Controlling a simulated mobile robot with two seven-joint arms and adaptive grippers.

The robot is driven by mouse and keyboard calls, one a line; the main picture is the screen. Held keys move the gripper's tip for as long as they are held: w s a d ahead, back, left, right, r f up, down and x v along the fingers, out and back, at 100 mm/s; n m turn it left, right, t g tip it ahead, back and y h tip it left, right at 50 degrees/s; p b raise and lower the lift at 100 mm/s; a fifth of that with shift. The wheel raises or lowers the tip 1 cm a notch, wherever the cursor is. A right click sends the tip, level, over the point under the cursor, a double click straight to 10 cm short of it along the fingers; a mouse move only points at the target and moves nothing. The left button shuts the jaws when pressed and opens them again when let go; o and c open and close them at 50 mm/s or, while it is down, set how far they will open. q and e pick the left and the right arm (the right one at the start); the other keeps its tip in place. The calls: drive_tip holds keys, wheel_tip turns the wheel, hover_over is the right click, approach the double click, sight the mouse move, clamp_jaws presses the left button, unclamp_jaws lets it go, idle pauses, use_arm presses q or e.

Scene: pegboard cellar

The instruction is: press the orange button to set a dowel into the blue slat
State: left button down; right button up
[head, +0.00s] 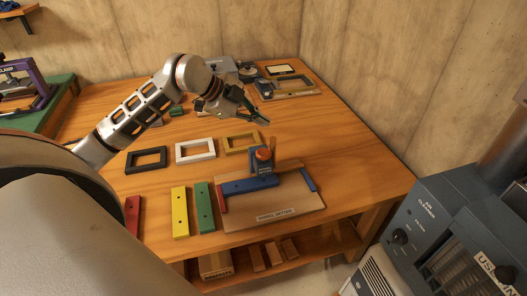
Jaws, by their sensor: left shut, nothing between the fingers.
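The orange button (264,155) sits on top of the dark dowel setter (262,166), which stands on a light wooden base (272,208). The blue slat (250,185) lies across the base in front of and beneath the setter. A red piece is at its left end and another blue piece at its right. My left gripper (262,118) is shut and empty. It is in the air beyond the setter, apart from the button. I cannot see a dowel at this size. My right gripper is not in view.
Green (204,207), yellow (180,212) and red slats (132,214) lie left of the base. Black (146,160), white (195,151) and yellow frames (241,142) lie behind. A grey air cleaner (430,235) stands right of the table. The table's right side is clear.

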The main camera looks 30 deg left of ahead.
use_arm(q)
drive_tip(key=shift+f, duration=0.15)
drive_tip(key=b, duration=0.5)
hover_over(261, 153)
wheel_tip(261, 153, down, 7)
drive_tip(key=shift+r, duration=0.15)
drive_tip(key=shift+w+f+b, duration=0.1)
drive_tip(key=shift+f+b, duration=0.3)
drive_tip(key=shift+f, duration=0.5)
